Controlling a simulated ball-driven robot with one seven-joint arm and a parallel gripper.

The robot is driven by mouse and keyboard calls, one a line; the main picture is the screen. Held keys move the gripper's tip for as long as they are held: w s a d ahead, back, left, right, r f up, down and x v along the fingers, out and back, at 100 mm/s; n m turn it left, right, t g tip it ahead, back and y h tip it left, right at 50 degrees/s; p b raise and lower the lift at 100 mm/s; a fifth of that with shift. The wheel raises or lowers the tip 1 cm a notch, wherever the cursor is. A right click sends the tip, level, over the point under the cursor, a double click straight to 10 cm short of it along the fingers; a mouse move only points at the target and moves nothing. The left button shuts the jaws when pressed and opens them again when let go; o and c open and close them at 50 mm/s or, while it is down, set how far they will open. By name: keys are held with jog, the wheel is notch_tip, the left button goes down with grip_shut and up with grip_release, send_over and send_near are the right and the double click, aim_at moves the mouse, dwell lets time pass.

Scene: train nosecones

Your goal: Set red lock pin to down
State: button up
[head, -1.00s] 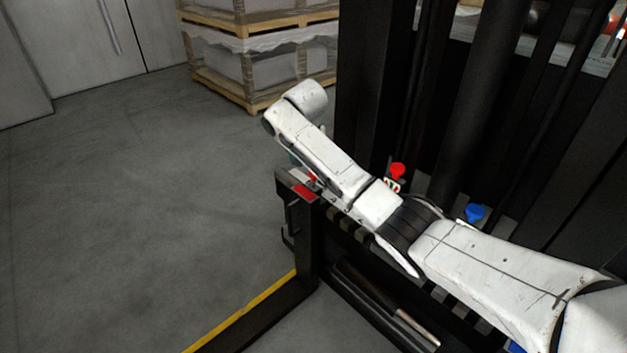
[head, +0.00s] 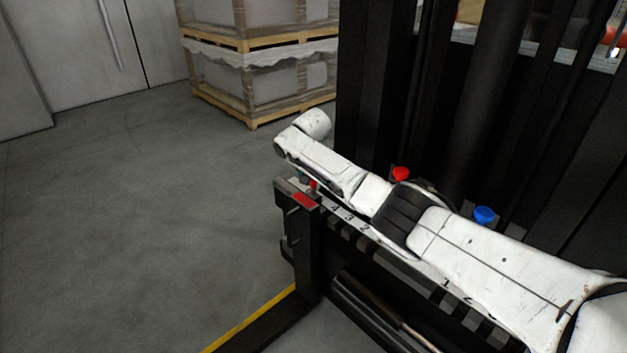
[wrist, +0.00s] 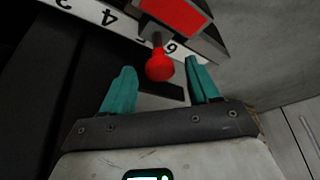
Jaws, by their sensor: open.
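A red round-knobbed pin (wrist: 160,66) shows in the wrist view, on a dark stem beside a red plate (wrist: 174,16). My gripper (wrist: 160,75) has its two teal fingers spread, one on each side of the knob. No contact with the knob shows. In the head view a small part of the red pin (head: 313,185) shows just above the red plate (head: 303,199) at the end of the dark carriage bar. My gripper is hidden behind my white arm there. I cannot tell how far the pin is raised.
A white number strip (head: 350,217) runs along the dark carriage bar under my arm. Another red knob (head: 401,174) and a blue knob (head: 484,215) stand behind my arm, near the black mast. Wrapped pallets (head: 265,75) stand at the back. The floor at left is clear.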

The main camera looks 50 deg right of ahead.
jog(key=shift+f, duration=0.1)
grip_shut()
dwell(0.6)
jog(key=shift+f, duration=0.15)
